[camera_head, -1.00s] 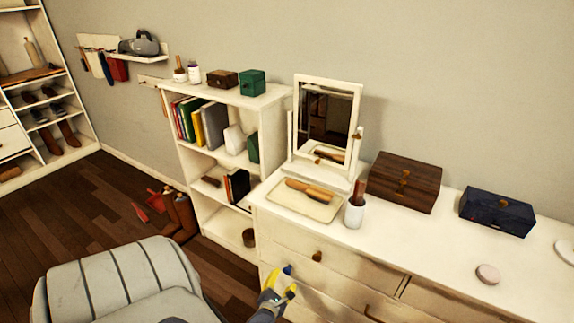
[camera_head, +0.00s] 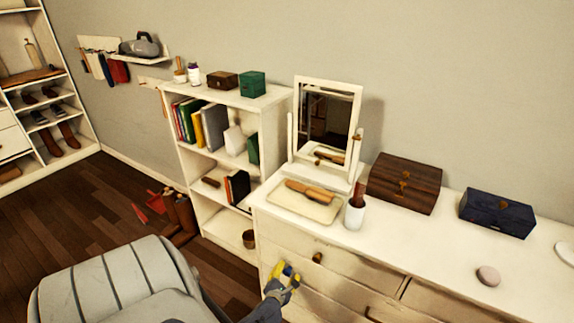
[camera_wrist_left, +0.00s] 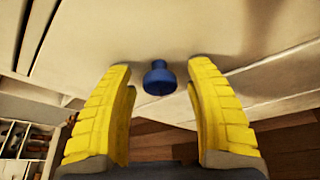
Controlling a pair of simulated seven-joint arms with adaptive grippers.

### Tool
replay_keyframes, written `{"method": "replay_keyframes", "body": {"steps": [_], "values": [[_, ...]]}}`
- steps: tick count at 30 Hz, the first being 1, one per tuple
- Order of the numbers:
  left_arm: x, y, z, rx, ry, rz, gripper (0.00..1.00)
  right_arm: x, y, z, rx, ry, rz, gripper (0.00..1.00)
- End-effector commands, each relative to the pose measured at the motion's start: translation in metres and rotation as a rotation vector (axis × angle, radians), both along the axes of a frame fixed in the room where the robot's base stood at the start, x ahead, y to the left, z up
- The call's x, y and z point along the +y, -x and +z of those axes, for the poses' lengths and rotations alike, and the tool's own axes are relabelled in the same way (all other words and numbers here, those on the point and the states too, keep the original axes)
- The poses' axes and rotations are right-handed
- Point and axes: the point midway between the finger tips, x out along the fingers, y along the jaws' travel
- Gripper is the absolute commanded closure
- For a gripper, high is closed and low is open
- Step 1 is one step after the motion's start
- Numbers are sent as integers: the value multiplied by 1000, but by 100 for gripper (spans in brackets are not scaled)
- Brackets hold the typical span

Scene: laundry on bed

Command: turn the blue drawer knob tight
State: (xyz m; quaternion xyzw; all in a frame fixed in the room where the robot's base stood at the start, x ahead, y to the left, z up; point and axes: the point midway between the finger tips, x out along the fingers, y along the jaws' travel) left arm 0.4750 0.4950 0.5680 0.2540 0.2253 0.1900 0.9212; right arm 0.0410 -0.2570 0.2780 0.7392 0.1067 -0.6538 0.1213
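The blue knob (camera_wrist_left: 159,78) sticks out from the pale drawer front in the left wrist view, ahead of my gripper. My left gripper (camera_wrist_left: 161,70) has yellow ribbed fingers spread wide, one on each side of the knob. A clear gap shows between each finger and the knob, so the gripper is open and empty. In the head view the left gripper (camera_head: 286,272) is at the left end of the dresser front and mostly hides the knob. My right gripper is not in view.
The white dresser (camera_head: 345,262) has a brass-coloured knob (camera_head: 317,257) close to the right of my left gripper. On top are a tray (camera_head: 291,207), a mirror, a brush cup (camera_head: 355,215) and boxes. A bookshelf (camera_head: 222,222) stands to the left.

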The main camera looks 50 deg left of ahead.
Motion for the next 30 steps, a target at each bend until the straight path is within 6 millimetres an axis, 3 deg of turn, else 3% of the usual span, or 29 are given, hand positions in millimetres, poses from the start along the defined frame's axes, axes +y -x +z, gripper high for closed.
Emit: {"method": "replay_keyframes", "body": {"steps": [2, 13, 22, 30], "values": [[0, 0, 0, 0, 0, 0, 56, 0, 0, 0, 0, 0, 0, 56], [0, 0, 0, 0, 0, 0, 99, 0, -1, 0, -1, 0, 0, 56], [-1, 0, -1, 9, -24, 0, 100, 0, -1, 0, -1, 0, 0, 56], [-1, 0, 0, 52, -173, 0, 100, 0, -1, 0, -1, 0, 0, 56]]}}
